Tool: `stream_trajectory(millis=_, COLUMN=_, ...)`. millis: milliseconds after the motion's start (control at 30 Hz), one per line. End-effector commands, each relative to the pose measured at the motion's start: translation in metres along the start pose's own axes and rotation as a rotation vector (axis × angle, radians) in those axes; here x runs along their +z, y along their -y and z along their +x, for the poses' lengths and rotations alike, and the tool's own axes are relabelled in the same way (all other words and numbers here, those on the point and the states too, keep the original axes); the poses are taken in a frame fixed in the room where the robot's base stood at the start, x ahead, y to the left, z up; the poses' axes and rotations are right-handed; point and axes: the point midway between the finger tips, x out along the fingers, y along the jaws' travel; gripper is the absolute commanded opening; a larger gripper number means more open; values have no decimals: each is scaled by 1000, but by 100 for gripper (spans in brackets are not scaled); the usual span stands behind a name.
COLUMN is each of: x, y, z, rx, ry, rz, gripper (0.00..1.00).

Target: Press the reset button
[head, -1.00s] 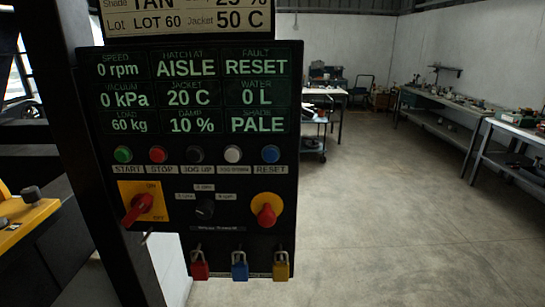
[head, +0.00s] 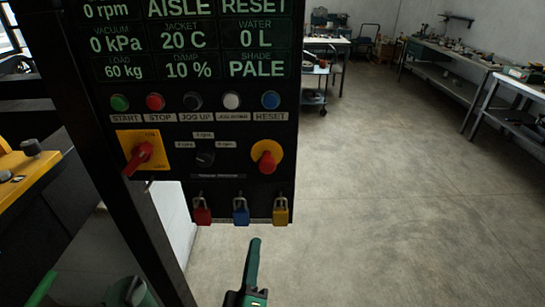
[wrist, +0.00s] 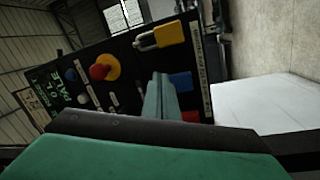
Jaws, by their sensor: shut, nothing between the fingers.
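The reset button (head: 270,100) is a blue round button above the label RESET, at the right end of the button row on the black control panel (head: 215,190). The panel's screen shows FAULT: RESET. In the head view my gripper (head: 254,242) is below the panel's lower edge, well under the reset button and apart from it. Its green fingers are shut and empty. In the wrist view the fingers (wrist: 158,100) point toward the tilted panel (wrist: 125,92), near the padlocks. The blue reset button (wrist: 71,75) shows there to the left of the red emergency knob.
A red emergency knob (head: 267,157) sits just below the reset button. Red (head: 202,215), blue (head: 240,215) and yellow (head: 281,214) padlocks hang at the panel's bottom edge. A red rotary switch (head: 140,155) is at left. The floor to the right is clear; workbenches (head: 450,72) stand farther back.

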Motion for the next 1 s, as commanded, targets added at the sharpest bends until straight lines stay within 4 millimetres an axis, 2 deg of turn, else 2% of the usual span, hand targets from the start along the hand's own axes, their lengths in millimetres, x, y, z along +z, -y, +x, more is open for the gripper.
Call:
stream_trajectory(millis=33, x=-11, y=-17, z=13, rx=38, ry=4, rz=-30, gripper=0)
stream_trajectory(millis=100, x=-22, y=-38, z=27, rx=84, ry=23, rz=-78, gripper=0)
stream_trajectory(millis=300, x=-52, y=-107, z=58, rx=214, ry=102, rz=-190, gripper=0)
stream_trajectory(millis=500, x=-78, y=-182, z=70, rx=334, ry=216, rz=-257, gripper=0)
stream_trajectory(millis=700, x=-94, y=-249, z=67, rx=419, ry=337, rz=-280, gripper=0)
stream_trajectory(millis=833, x=-99, y=-275, z=62, rx=447, ry=393, rz=-282, gripper=0)
stream_trajectory(millis=1000, x=-102, y=-290, z=58, rx=459, ry=427, rz=-279, gripper=0)
